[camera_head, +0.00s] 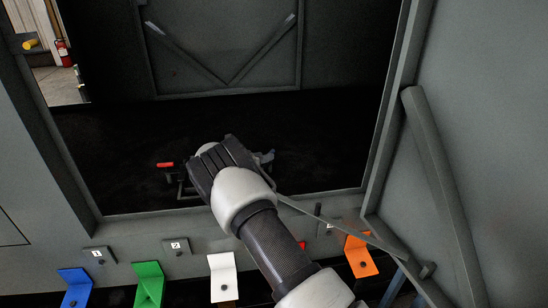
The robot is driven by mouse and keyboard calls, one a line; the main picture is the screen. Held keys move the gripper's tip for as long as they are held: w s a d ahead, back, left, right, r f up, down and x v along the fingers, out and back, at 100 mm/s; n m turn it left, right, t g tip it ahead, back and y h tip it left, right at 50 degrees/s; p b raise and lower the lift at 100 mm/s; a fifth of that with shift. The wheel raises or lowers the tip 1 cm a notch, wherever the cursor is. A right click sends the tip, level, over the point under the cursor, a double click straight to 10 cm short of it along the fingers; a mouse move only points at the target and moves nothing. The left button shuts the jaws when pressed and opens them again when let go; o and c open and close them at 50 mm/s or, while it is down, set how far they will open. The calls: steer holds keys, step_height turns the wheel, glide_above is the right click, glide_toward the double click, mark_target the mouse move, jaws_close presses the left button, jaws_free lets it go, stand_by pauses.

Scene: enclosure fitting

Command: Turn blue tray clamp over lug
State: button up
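My gripper (222,165) reaches into the dark enclosure, seen from behind. Its hand body hides its fingertips, so whether it is open or shut does not show. A small bluish part (269,156), possibly the blue tray clamp, shows just right of the hand at a dark metal frame. Whether the gripper touches it cannot be seen. A red-ended part (165,164) sits at the left of the same frame (182,188). The lug cannot be made out; it is hidden or too dark.
The enclosure's front sill (130,230) runs below the arm. Blue (75,287), green (148,284), white (222,278) and orange (360,255) angled tabs stand before it. An open door (480,120) with a diagonal brace is at right. Dark floor is free left of the frame.

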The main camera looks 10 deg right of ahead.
steer(key=b+x, duration=0.2)
steer(key=x, duration=0.6)
steer(key=shift+a+f, duration=0.1)
steer(key=shift+f, duration=0.1)
steer(key=shift+w+d, duration=0.35)
steer(key=shift+d, duration=0.05)
jaws_close()
